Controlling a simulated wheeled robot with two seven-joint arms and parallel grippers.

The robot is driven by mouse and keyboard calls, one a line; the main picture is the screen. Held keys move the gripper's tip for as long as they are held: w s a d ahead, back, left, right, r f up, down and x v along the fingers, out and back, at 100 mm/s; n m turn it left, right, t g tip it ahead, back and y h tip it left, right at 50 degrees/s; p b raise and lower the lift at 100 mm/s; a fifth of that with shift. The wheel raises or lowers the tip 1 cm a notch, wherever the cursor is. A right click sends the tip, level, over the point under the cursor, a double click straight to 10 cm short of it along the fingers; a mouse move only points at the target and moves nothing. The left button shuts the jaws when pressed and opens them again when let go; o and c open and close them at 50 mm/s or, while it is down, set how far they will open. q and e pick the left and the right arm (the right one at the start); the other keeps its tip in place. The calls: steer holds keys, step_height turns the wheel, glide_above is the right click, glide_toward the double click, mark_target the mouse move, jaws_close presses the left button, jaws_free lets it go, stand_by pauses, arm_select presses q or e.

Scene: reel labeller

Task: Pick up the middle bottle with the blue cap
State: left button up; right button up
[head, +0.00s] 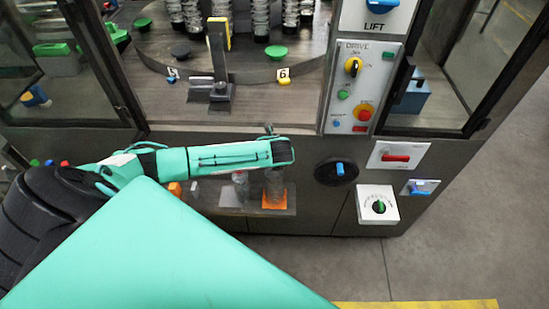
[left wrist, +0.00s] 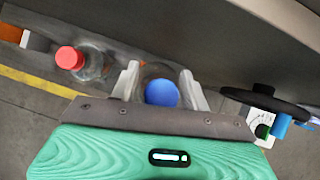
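In the left wrist view a round blue cap (left wrist: 162,93) shows between the two pale fingers of my left gripper (left wrist: 160,70). The fingers are open, one on each side of the cap, with gaps visible. The bottle body under the cap is mostly hidden by my gripper. A clear bottle with a red cap (left wrist: 71,58) stands to the left in that view. In the head view my left arm reaches in from the left above a low shelf. My right gripper is not in view.
The low shelf (head: 225,209) juts from the machine's front, with an orange patch (head: 274,207) at its right. A black handwheel (head: 335,171) with a blue knob and a white dial box (head: 378,204) lie right of it. The machine's front wall is close behind.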

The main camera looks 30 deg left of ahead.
arm_select(q)
jaws_close()
steer(key=shift+d+f, duration=0.1)
stand_by(1.0)
